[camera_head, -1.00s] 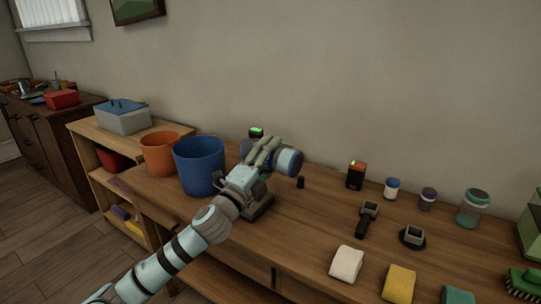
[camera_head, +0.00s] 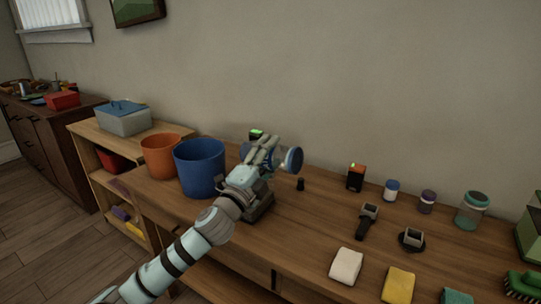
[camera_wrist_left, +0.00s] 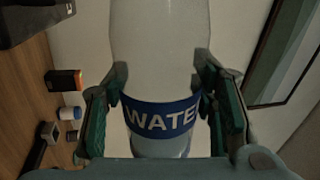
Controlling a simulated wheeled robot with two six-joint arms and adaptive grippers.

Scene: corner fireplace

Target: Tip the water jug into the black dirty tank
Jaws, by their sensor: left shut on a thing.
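The water jug (camera_wrist_left: 165,117), a pale cylinder with a blue "WATER" band, lies between the two fingers of my left gripper (camera_wrist_left: 160,95) in the left wrist view. In the head view my left gripper (camera_head: 265,154) is shut on the jug (camera_head: 293,160), which is tipped close to lying on its side above the table, its blue-ringed end toward the right. A dark, boxy thing (camera_head: 262,208) stands below the gripper, partly hidden by my arm; I cannot tell whether it is the black dirty tank. A dark container (camera_wrist_left: 35,18) shows cut off in the wrist view. My right gripper is out of view.
A blue bucket (camera_head: 200,170) and an orange bucket (camera_head: 160,157) stand left of the gripper. The wooden tabletop (camera_head: 310,225) between is mostly clear.

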